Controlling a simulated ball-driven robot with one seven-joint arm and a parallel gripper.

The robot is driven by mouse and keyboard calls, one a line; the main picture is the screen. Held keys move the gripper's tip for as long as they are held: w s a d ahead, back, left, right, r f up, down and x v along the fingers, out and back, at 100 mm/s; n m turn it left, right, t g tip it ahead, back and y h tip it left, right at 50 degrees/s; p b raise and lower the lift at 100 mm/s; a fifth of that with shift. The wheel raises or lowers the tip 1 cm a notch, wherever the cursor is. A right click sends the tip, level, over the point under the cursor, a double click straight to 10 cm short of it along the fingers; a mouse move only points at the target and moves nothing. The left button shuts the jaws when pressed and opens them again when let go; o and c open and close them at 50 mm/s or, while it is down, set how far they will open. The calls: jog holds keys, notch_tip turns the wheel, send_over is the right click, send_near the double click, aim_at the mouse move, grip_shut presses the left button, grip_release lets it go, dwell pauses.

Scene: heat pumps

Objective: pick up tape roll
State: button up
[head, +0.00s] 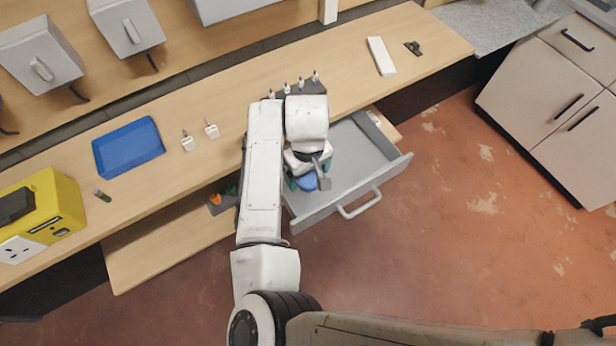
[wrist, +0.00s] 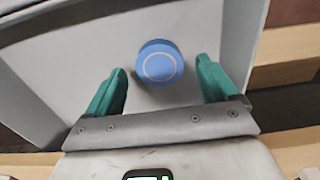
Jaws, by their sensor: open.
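The tape roll (wrist: 160,63) is a blue disc with a thin pale ring on its top. It lies on the floor of the open grey drawer. In the head view the blue roll (head: 308,182) shows partly beneath my wrist. My gripper (wrist: 161,75) is open, with its two green fingers to the left and right of the roll in the wrist view. A gap shows between each finger and the roll. I cannot tell how far the fingertips are above the drawer floor. In the head view my arm hides most of the gripper.
The drawer (head: 362,150) is pulled out from under the wooden bench, with its handle (head: 360,204) at the front. On the bench are a blue tray (head: 128,147), a yellow device (head: 42,215) and a white block (head: 381,56). The drawer's right part looks empty.

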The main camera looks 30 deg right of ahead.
jog(key=shift+f, duration=0.75)
jog(key=shift+c, duration=0.2)
jog(key=c, duration=1.1)
